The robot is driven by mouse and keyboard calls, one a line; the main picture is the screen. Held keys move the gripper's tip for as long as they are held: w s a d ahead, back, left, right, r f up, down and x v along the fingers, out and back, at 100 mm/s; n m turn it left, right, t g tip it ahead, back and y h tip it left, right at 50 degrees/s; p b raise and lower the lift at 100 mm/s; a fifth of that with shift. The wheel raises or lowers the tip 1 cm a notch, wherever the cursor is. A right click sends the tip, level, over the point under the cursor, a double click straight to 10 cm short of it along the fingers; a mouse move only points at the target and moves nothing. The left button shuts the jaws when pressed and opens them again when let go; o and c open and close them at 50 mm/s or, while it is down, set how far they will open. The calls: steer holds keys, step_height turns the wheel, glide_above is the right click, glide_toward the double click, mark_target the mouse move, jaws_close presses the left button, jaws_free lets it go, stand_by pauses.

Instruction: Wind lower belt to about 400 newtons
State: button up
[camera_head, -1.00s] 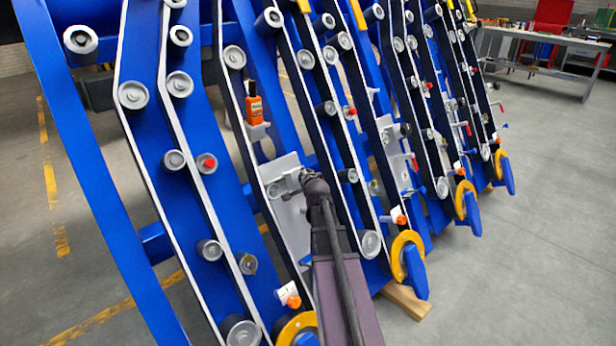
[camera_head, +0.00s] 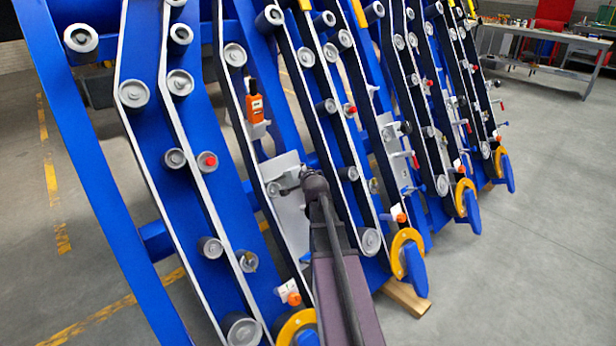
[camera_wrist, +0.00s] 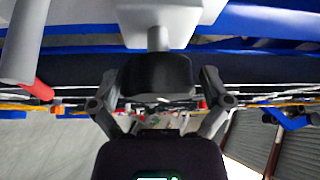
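The harvester chassis side (camera_head: 85,170) is blue, with several long belts running over grey pulleys. My gripper (camera_head: 300,182) is at a pale plate (camera_head: 292,222) in the middle of the head view, where my arm hides part of it. In the wrist view a black knob (camera_wrist: 155,76) on a grey shaft (camera_wrist: 158,38) stands out from a pale plate. My gripper (camera_wrist: 160,85) has its two fingers spread, one on each side of the knob. A narrow gap shows at the right finger; contact at the left is unclear. I cannot tell which belt is the lower one.
An orange handheld device (camera_head: 255,108) sits in a holder above the plate. A red-ended grey rod (camera_wrist: 25,60) is left of my gripper in the wrist view. Yellow rings with blue guards (camera_head: 407,255) line the lower end. The floor (camera_head: 530,250) at right is clear.

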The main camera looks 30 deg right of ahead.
steer(key=shift+s+f+n+t+b, duration=0.1)
steer(key=shift+n+t+b, duration=0.3)
steer(key=shift+n+b, duration=0.55)
steer(key=shift+d+n+t+y+b, duration=0.1)
steer(key=shift+n+t+y+b, duration=0.45)
steer(key=shift+n, duration=0.8)
steer(key=shift+n+t+y+b, duration=0.25)
steer(key=shift+n+t+b, duration=0.5)
steer(key=shift+n, duration=0.55)
steer(key=shift+n+t+y+b, duration=0.7)
steer(key=shift+n+y+b, duration=0.15)
steer(key=shift+n, duration=1.25)
